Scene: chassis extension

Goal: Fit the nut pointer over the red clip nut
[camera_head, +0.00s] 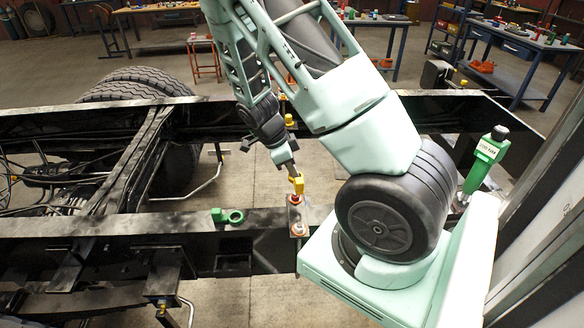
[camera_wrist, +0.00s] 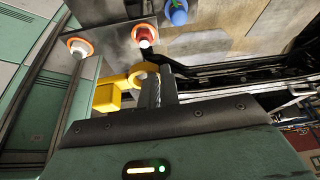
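My gripper (camera_wrist: 160,86) is shut on a yellow nut pointer (camera_wrist: 107,97), which has a block at one end and a ring at the other. The ring is near the fingertips, below the red clip nut (camera_wrist: 145,36) in the wrist view and apart from it in the picture. The exact height gap cannot be told. The red nut sits on a metal plate between an orange-rimmed white nut (camera_wrist: 80,47) and a blue one (camera_wrist: 176,13). In the head view the yellow pointer (camera_head: 298,185) is at my gripper (camera_head: 291,172), just above the plate (camera_head: 297,214) on the near rail.
A green ringed piece (camera_head: 228,216) lies on the near chassis rail (camera_head: 180,222), left of the plate. A green labelled tool (camera_head: 486,158) stands at the right. Several yellow caps show around the far rail (camera_head: 440,108). Workbenches stand behind.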

